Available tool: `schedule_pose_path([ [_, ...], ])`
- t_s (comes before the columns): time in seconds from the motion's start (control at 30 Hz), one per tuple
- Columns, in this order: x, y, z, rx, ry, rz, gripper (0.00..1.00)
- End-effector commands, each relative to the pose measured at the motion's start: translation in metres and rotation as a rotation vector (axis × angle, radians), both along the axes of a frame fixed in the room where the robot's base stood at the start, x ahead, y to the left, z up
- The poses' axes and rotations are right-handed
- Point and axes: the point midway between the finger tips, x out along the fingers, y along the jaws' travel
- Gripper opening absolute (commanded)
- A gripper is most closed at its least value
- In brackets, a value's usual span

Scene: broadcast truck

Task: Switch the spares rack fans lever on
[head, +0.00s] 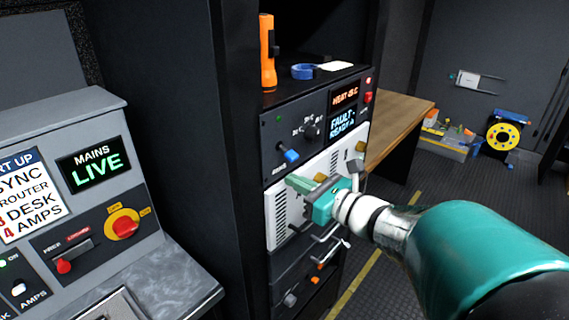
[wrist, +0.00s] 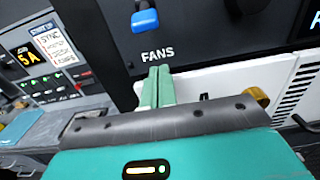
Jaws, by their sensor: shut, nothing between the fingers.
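The fans lever is a blue-tipped lever (head: 290,155) on the dark upper panel of the rack in the head view. In the wrist view the blue lever (wrist: 145,20) sits at the top, with the label FANS printed below it. My gripper (head: 300,184) is in front of the white unit below that panel, lower than the lever. In the wrist view my gripper's green fingers (wrist: 155,86) are together, empty, and point up at the FANS label, apart from the lever. Whether the fingers touch the panel I cannot tell.
An orange torch (head: 268,52) and a blue tape roll (head: 303,71) stand on the rack. A grey console (head: 130,235) with a red knob (head: 125,226) is at left. A wooden table (head: 402,118) and a yellow cable reel (head: 505,138) are behind at right. Open floor lies right of the rack.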

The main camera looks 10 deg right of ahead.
Motion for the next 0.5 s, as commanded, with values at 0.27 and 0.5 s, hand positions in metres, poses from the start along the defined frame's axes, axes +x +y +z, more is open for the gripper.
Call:
schedule_pose_path([
  [0.27, -0.002, -0.002, 0.03, -0.002, -0.004, -0.002, 0.0],
  [0.5, -0.005, -0.004, 0.038, -0.001, 0.001, -0.001, 0.0],
])
